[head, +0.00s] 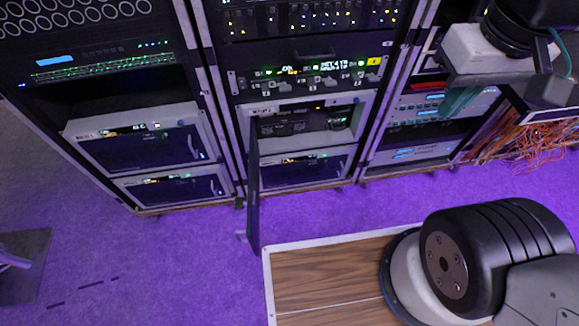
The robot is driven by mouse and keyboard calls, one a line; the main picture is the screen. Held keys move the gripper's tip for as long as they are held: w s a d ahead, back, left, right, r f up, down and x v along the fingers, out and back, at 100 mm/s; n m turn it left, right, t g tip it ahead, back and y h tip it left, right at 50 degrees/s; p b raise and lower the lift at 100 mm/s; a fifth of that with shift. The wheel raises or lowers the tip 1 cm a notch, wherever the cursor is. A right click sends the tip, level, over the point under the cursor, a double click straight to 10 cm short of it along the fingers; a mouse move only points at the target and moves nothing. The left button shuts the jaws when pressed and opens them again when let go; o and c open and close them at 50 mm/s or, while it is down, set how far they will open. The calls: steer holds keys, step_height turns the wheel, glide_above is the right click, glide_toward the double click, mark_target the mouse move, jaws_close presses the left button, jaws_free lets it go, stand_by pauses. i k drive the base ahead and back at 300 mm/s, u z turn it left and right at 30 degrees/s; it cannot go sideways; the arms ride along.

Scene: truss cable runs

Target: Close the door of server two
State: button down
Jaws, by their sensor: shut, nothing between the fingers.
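In the middle rack, a white-framed server unit (310,122) stands open, its inside showing. I take it as server two, but its label is too small to read. Its dark door (254,185) is hinged on the left and swung out towards me, seen nearly edge-on, with a small handle (241,236) near its lower outer end. My gripper (548,94) is at the upper right, in front of the right-hand racks, well to the right of the door and apart from it. It is shut and empty. Its fingertips show only partly.
Below the open unit is a similar closed unit (298,172). The left rack holds two closed units (140,145). Orange cables (525,142) hang at the right. Purple carpet (180,260) lies free left of the door. My wooden-topped base is at lower right.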

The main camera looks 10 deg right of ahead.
mark_target(252, 230)
steer(key=z, duration=2)
steer(key=k, duration=1)
steer(key=u, duration=2.1)
steer(key=i, duration=0.5)
steer(key=z, duration=0.05)
steer(key=k, duration=1.1)
steer(key=u, duration=0.75)
steer(key=i, duration=0.45)
steer(key=z, duration=0.2)
